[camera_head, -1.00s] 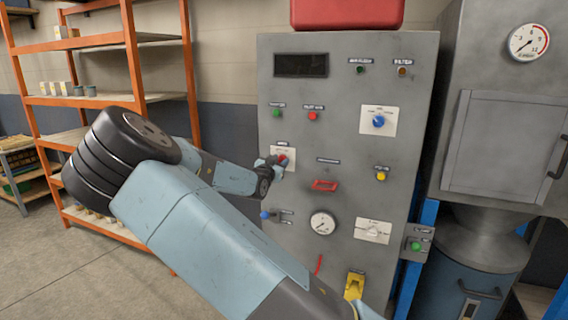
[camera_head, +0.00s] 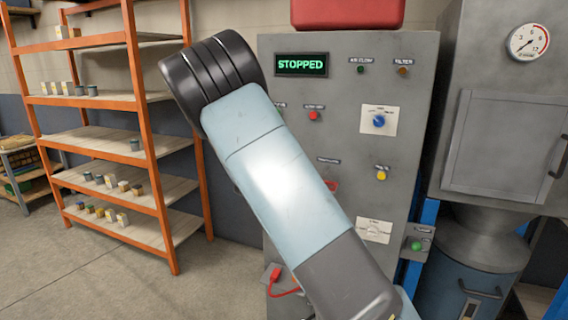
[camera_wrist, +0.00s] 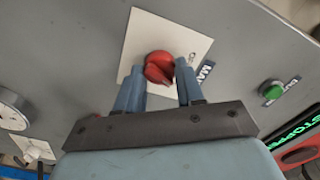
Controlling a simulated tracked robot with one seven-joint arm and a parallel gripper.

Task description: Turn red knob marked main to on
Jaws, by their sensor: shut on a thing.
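The red knob (camera_wrist: 159,68) shows in the wrist view on a white plate (camera_wrist: 140,35) of the grey panel. A label beside it begins with "MA"; the rest is hidden. My gripper (camera_wrist: 160,75) is shut on the red knob, with one blue finger on each side. In the head view my arm hides the knob and the gripper. The display (camera_head: 301,65) at the top of the grey cabinet (camera_head: 345,100) is lit and reads "STOPPED" in green.
A blue knob (camera_head: 379,120), a red button (camera_head: 313,116) and a yellow button (camera_head: 381,174) are on the panel. A green button (camera_wrist: 272,88) is near my gripper. An orange shelf rack (camera_head: 140,130) stands left.

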